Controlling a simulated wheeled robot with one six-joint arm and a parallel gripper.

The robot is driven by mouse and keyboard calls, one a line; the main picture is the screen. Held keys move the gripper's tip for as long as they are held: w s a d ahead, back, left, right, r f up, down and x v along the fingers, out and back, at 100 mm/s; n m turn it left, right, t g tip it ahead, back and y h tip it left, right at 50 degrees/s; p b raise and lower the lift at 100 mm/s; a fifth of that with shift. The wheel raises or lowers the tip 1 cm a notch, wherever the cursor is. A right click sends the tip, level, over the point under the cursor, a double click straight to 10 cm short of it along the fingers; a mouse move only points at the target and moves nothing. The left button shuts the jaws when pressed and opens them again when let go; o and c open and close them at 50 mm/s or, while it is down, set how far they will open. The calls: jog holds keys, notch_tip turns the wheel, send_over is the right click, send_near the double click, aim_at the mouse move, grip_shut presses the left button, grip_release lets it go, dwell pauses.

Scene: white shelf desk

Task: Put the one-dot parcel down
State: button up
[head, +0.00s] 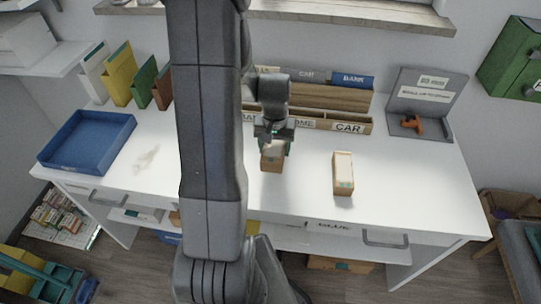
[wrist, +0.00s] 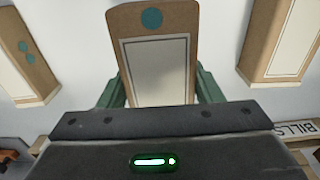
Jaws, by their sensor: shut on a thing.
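The one-dot parcel (wrist: 160,60) is a brown box with a white label and one teal dot. It stands between the fingers of my gripper (wrist: 155,98) in the wrist view, and the gripper is shut on it. In the head view the parcel (head: 271,158) hangs below my gripper (head: 274,138), over the white desk (head: 300,195) in front of the sorter. I cannot tell whether its underside touches the desk top. A two-dot parcel (wrist: 27,55) shows at the left of the wrist view; a parcel (head: 343,172) stands on the desk right of my gripper.
Another parcel (wrist: 281,40) shows at the right of the wrist view. A labelled wooden sorter (head: 348,127) stands behind my gripper. A blue tray (head: 88,137) lies at the left, a grey stand (head: 425,92) with an orange item (head: 413,124) at the right. The desk's right front is clear.

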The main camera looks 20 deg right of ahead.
jog(key=shift+f, duration=2.35)
jog(key=shift+f, duration=0.2)
jog(key=o, duration=1.1)
jog(key=shift+r, duration=0.15)
